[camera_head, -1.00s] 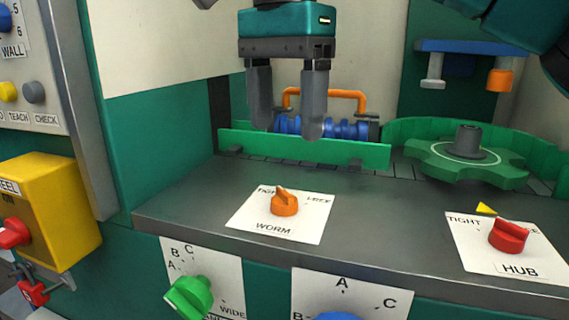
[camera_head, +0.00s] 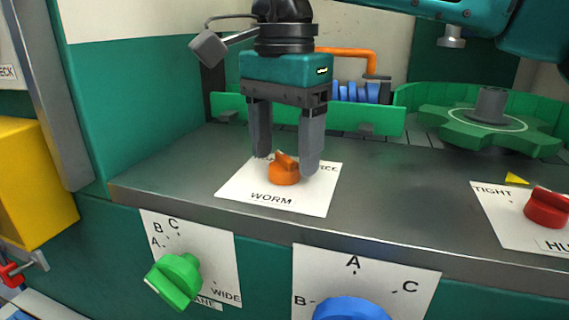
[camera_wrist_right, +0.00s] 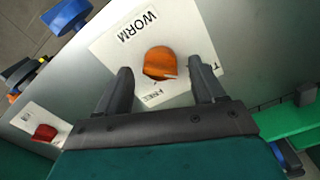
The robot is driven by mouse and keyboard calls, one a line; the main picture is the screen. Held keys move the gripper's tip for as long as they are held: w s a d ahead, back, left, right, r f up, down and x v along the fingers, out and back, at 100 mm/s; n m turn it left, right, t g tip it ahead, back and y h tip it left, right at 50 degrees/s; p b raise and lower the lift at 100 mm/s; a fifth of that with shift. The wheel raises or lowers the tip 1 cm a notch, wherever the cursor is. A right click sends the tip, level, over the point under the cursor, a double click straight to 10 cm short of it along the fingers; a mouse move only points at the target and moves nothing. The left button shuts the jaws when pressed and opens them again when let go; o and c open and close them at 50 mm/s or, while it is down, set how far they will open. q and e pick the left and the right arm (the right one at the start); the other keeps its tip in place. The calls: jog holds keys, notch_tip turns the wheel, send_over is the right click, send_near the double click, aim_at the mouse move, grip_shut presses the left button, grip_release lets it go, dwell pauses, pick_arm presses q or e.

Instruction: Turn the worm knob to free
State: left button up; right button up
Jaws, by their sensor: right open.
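The orange worm knob (camera_head: 284,170) stands on a white label plate (camera_head: 235,188) marked WORM on the grey counter. Its pointer ridge leans toward the upper left, on the TIGHT side of the label. My right gripper (camera_head: 287,165) is open, pointing down, with its fingers either side of the knob and a little behind it. In the right wrist view the knob (camera_wrist_right: 160,63) lies ahead of and between the open fingertips (camera_wrist_right: 157,82), with a gap on both sides. The fingers partly cover the words TIGHT and FREE. My left gripper is not in view.
A red HUB knob (camera_head: 546,207) stands to the right, and a green knob (camera_head: 174,280) and a blue knob (camera_head: 350,309) are on the front panel below. Behind are a low green rail (camera_head: 370,119) and a green star wheel (camera_head: 473,128). The counter between the labels is clear.

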jog(key=shift+f, duration=0.75)
jog(key=shift+c, duration=0.3)
jog(key=c, duration=1)
